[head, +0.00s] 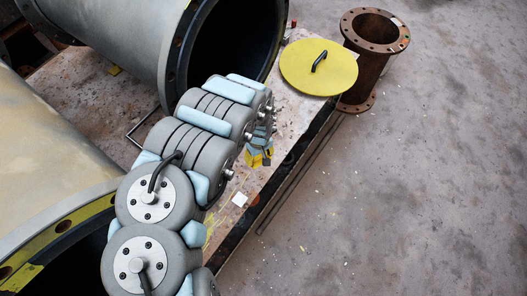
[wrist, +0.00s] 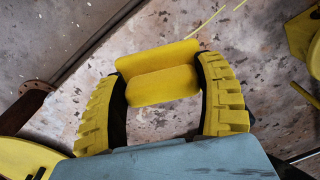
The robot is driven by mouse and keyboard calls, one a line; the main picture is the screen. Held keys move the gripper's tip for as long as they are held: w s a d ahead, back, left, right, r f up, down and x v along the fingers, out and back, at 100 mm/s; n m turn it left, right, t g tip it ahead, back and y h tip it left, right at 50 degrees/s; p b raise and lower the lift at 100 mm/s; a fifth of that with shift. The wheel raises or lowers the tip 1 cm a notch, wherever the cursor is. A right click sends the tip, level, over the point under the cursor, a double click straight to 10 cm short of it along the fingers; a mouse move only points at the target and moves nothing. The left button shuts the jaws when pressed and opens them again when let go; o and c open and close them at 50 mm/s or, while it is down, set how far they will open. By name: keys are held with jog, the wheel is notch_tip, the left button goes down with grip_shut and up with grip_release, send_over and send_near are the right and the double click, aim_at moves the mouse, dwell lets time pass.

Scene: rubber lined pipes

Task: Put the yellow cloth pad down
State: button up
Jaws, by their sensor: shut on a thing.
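The yellow cloth pad (wrist: 160,88) shows in the wrist view as a folded or ridged yellow piece between the two fingers. My gripper (wrist: 161,72), with ribbed yellow and black fingers, is shut on it, one finger at each end. Speckled board surface shows beyond the pad; I cannot tell how far the pad is from it. In the head view my gripper (head: 260,157) is low over the board's right edge, partly behind my arm. The pad cannot be told apart from the yellow fingers there.
The stained board (head: 225,213) has a small white square (head: 239,199) on it. A yellow round lid (head: 300,67) with a black handle is beyond my gripper, beside a rusty flanged pipe (head: 366,78). Grey floor (head: 430,190) is open at right.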

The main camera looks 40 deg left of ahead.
jog(key=shift+w+a+f+b, duration=0.35)
jog(key=shift+w+f+b, duration=0.25)
jog(key=shift+b, duration=0.4)
jog(key=shift+w+a+f+b, duration=0.35)
jog(key=shift+w+b, duration=0.35)
jog(key=shift+b, duration=0.25)
jog(key=f+b, duration=0.1)
jog(key=b, duration=0.1)
jog(key=w+a+f+b, duration=0.1)
jog(key=b, duration=0.1)
jog(key=shift+w+a, duration=0.1)
jog(key=shift+w, duration=0.2)
jog(key=shift+w+a+f+b, duration=0.3)
jog(key=shift+w+f, duration=0.1)
jog(key=shift+f, duration=0.1)
jog(key=shift+w+a+f+b, duration=0.25)
jog(key=shift+w+f, duration=0.1)
jog(key=shift+f, duration=0.15)
jog(key=shift+w+f, duration=0.15)
jog(key=shift+f, duration=0.2)
jog(key=shift+w+a, duration=0.15)
jog(key=shift+f, duration=0.1)
jog(key=shift+w+a+f, duration=0.15)
jog(key=shift+f+b, duration=0.5)
jog(key=shift+f, duration=1.15)
jog(key=shift+f, duration=0.1)
